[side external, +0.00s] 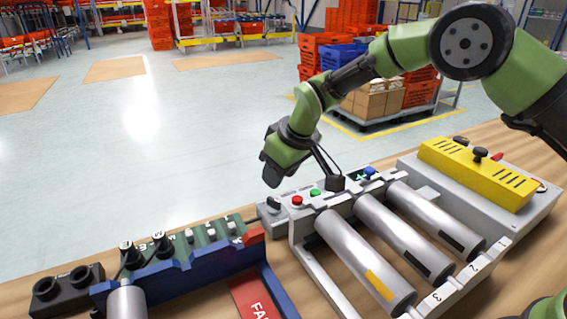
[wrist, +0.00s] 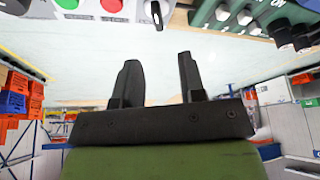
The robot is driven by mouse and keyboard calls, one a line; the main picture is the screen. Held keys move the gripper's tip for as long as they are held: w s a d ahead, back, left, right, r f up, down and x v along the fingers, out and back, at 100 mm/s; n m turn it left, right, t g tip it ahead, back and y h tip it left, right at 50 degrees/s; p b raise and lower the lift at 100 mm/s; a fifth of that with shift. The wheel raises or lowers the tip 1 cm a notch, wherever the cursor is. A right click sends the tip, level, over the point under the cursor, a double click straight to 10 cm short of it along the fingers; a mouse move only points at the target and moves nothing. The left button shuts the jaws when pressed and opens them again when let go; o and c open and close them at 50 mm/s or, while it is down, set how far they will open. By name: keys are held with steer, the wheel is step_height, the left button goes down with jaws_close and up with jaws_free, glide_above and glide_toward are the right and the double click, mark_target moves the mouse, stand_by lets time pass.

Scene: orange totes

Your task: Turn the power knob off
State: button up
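The power knob (side external: 273,205) is a small dark knob on the left end of the grey control box (side external: 322,202), left of a red button (side external: 297,201) and a green button (side external: 315,193). In the wrist view, the knob (wrist: 155,14) is at the top edge, partly cut off, with a pale line on it. My gripper (side external: 271,175) hangs above the knob in the side view and appears apart from it. In the wrist view, the two black fingers of my gripper (wrist: 158,78) are spread, with nothing between them. The knob lies beyond the fingertips there.
Metal rollers (side external: 400,235) and a yellow-topped box (side external: 478,172) stand to the right. A blue-and-green device with black knobs (side external: 185,255) stands to the left, close to the control box. A dark two-knob box (side external: 68,288) is at the far left.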

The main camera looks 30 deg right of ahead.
steer(key=shift+v, duration=1.2)
